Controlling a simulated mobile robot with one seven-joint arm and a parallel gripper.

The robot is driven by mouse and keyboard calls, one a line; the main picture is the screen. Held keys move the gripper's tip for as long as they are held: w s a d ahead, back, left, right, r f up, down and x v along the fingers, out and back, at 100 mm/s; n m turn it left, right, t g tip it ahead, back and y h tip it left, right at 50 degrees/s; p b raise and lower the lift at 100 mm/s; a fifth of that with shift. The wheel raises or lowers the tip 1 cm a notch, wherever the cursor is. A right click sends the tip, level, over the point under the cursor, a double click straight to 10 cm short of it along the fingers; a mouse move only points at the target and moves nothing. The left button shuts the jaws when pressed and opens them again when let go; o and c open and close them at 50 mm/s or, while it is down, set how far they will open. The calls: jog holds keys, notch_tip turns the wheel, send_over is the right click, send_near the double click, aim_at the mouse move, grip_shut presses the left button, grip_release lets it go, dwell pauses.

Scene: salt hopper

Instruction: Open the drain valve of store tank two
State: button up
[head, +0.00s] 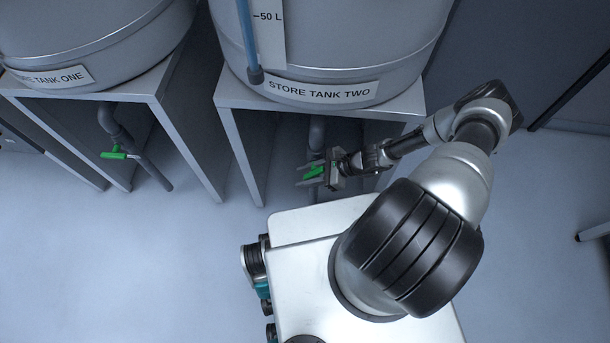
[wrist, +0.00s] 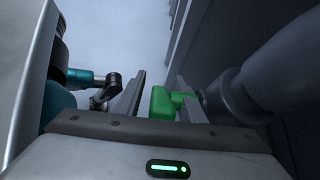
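Store tank two (head: 330,50), a grey tank with a name label, stands on a grey stand (head: 238,98). Its drain pipe (head: 316,132) comes down under the stand. The green drain valve handle (head: 314,172) sticks out to the left, crosswise to the pipe. My gripper (head: 306,175) is at the handle, with one finger on each side of it. In the wrist view the green handle (wrist: 161,103) lies between the fingers of my gripper (wrist: 160,88), nearer the right finger, with a gap on the left. The valve body is partly hidden by my gripper.
Store tank one (head: 80,35) stands on its own stand at left, with a similar green handle (head: 114,155) on its pipe. The stand's legs flank the valve. A dark pipe (wrist: 265,85) runs close on the right in the wrist view. The floor (head: 130,260) at left is clear.

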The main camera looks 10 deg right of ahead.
jog(key=shift+d, duration=0.1)
jog(key=p+v, duration=0.1)
jog(key=v, duration=1.1)
jog(key=shift+p, duration=0.35)
